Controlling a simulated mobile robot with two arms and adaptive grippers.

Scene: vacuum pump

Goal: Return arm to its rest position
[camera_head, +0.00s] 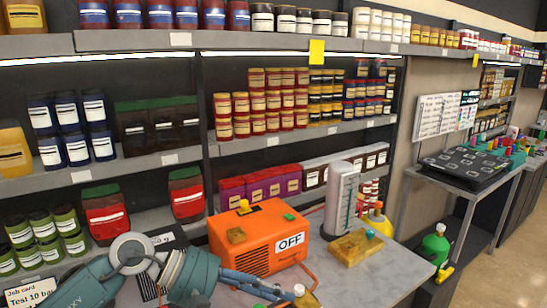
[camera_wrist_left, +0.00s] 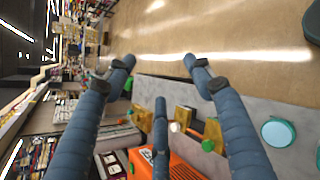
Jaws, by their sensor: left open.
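My left arm comes in from the lower left in the head view. Its gripper (camera_head: 272,289) is over the grey workbench (camera_head: 385,278), in front of the orange vacuum pump (camera_head: 257,240) with its "OFF" label. In the left wrist view the blue fingers of this gripper (camera_wrist_left: 158,68) are spread apart with nothing held between them. The pump (camera_wrist_left: 184,168) shows at the bottom there, partly behind a finger. A bottle with a white cap (camera_head: 305,296) is close to the fingertips in the head view; I cannot tell whether they touch. My right gripper is not in view.
A white gauge column (camera_head: 341,200) and a yellow block with a teal knob (camera_head: 355,246) stand right of the pump. A yellow bottle (camera_head: 377,224) is behind them. Stocked shelves (camera_head: 300,133) rise behind. The bench's right front is clear. A green bottle (camera_head: 435,245) is lower right.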

